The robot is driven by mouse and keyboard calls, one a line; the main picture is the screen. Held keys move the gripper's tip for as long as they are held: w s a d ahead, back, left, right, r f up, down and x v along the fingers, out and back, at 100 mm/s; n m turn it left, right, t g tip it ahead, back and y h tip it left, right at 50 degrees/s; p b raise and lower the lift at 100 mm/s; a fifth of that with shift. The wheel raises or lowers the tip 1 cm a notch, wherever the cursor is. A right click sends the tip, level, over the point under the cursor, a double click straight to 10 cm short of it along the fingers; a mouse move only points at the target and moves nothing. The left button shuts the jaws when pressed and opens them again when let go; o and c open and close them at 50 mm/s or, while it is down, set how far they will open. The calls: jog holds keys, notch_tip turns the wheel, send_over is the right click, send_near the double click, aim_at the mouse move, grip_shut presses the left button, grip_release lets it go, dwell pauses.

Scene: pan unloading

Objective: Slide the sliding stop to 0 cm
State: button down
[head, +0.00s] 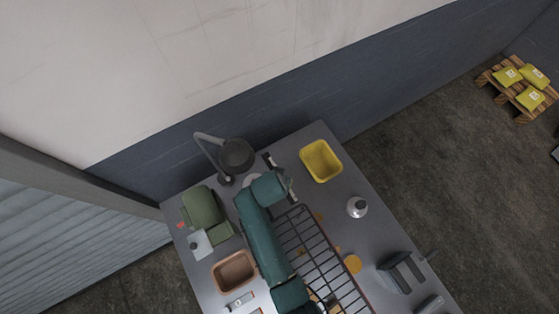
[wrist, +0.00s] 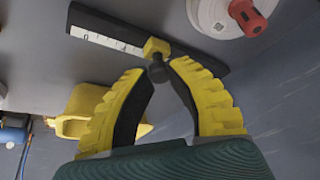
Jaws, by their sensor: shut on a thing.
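The sliding stop (wrist: 155,48) is a small yellow block with a dark knob, sitting on a dark rail (wrist: 205,72) in the wrist view. A white scale strip (wrist: 105,41) runs along the rail to the left of the stop. My gripper (wrist: 159,69) has yellow ribbed fingers, closed around the dark knob just below the yellow block. In the head view, the dark rail (head: 268,160) shows at the table's back edge, partly covered by my arm; the stop cannot be made out there.
A yellow bin (head: 321,163) stands right of the rail. A desk lamp (head: 236,155) stands behind left. A red knob on a white disc (wrist: 247,17) lies near the rail.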

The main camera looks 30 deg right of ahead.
jog(key=shift+s+r+p, duration=0.1)
jog(key=shift+s+p, duration=0.35)
jog(key=shift+p, duration=0.05)
jog(key=s+p, duration=0.1)
jog(key=s, duration=0.2)
jog(key=shift+d+p, duration=0.1)
jog(key=shift+p, duration=0.3)
jog(key=shift+f, duration=0.2)
jog(key=c, duration=0.9)
grip_release()
jog(key=shift+w, duration=0.1)
